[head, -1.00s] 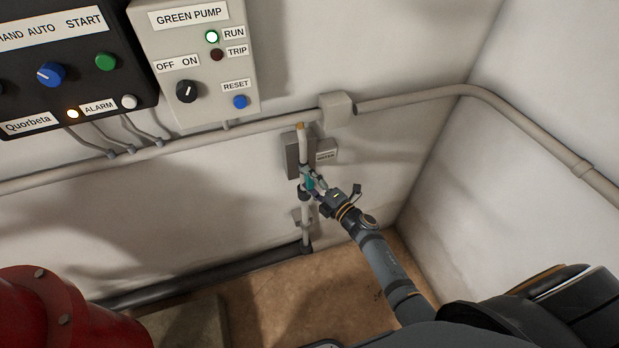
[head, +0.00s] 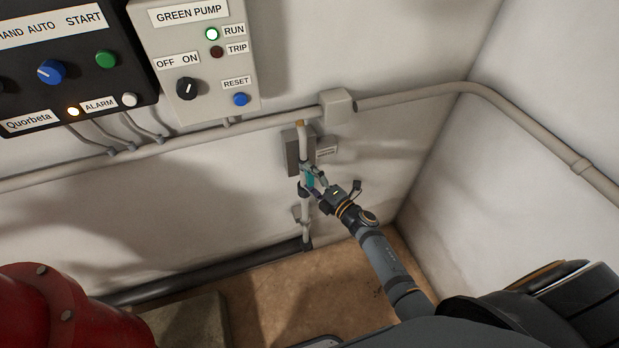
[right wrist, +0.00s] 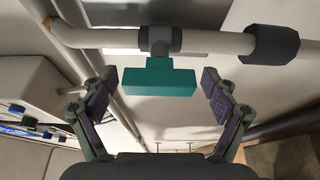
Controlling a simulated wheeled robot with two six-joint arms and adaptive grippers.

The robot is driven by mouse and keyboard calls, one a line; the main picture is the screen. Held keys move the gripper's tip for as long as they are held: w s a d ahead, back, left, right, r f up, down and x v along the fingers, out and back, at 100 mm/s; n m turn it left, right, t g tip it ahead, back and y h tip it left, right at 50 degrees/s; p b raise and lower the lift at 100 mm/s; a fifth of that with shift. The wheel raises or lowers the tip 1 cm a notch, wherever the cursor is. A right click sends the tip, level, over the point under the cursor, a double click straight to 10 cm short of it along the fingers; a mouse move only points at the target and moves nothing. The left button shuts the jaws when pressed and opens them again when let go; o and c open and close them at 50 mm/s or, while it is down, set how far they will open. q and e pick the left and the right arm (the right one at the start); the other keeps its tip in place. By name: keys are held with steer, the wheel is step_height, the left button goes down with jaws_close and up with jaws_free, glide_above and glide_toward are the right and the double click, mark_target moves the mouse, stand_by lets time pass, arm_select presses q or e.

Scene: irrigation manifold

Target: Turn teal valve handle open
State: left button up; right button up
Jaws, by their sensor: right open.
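The teal valve handle (head: 310,178) sits on a thin upright pipe low on the wall, partly hidden by my right gripper in the head view. My right gripper (head: 316,180) is open. In the right wrist view its fingers (right wrist: 161,97) stand on either side of the handle, with a gap on both sides. My left gripper is not in view.
A grey box (head: 292,152) is behind the pipe, with a small label (head: 326,152) beside it. The green pump panel (head: 200,60) and a dark control panel (head: 70,60) hang above. A red flanged body (head: 60,310) stands at lower left. The right corner wall is close to my arm.

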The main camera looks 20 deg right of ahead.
steer(key=v, duration=1.2)
steer(key=s+d+f+m+g+h, duration=0.25)
steer(key=s+f+m, duration=0.2)
steer(key=f, duration=0.55)
steer(key=s+d+f+m+g+h, duration=0.25)
steer(key=s+d+f+m, duration=0.2)
steer(key=f, duration=0.55)
steer(key=s+d+f+m+g+h, duration=0.2)
steer(key=s+f+m+h, duration=0.15)
steer(key=f+m, duration=0.4)
steer(key=s+a+f+m+g, duration=0.1)
steer(key=s+f+m+g, duration=0.1)
steer(key=s+f, duration=0.3)
steer(key=s+f+m+g, duration=0.2)
steer(key=s+f, duration=0.3)
steer(key=s, duration=0.6)
steer(key=s+a+f+m+g, duration=0.1)
steer(key=s+f+g, duration=0.3)
steer(key=s, duration=0.4)
steer(key=shift+s+a+f+m+b, duration=0.2)
steer(key=shift+a+f+m+b, duration=0.1)
steer(key=shift+f+m+b, duration=0.3)
steer(key=shift+r, duration=0.1)
